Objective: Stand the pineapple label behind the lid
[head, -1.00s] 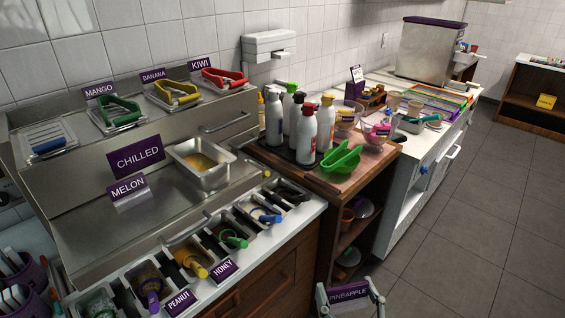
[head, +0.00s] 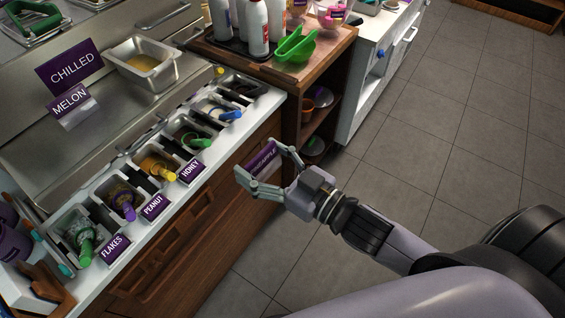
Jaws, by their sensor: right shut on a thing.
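The purple pineapple label (head: 264,157) is between the fingers of my right gripper (head: 258,161), which is shut on it. It is held tilted in front of the wooden counter front, to the right of the honey label and apart from the worktop. Part of its lettering is covered by a finger. My left gripper is not in view.
A CHILLED sign (head: 69,65) and MELON label (head: 74,105) stand on the steel top beside a steel pan (head: 145,64). Topping bins line the counter, with flakes (head: 115,248), peanut (head: 153,205) and honey (head: 190,170) labels. Bottles and a green scoop (head: 296,44) are on the wooden cart.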

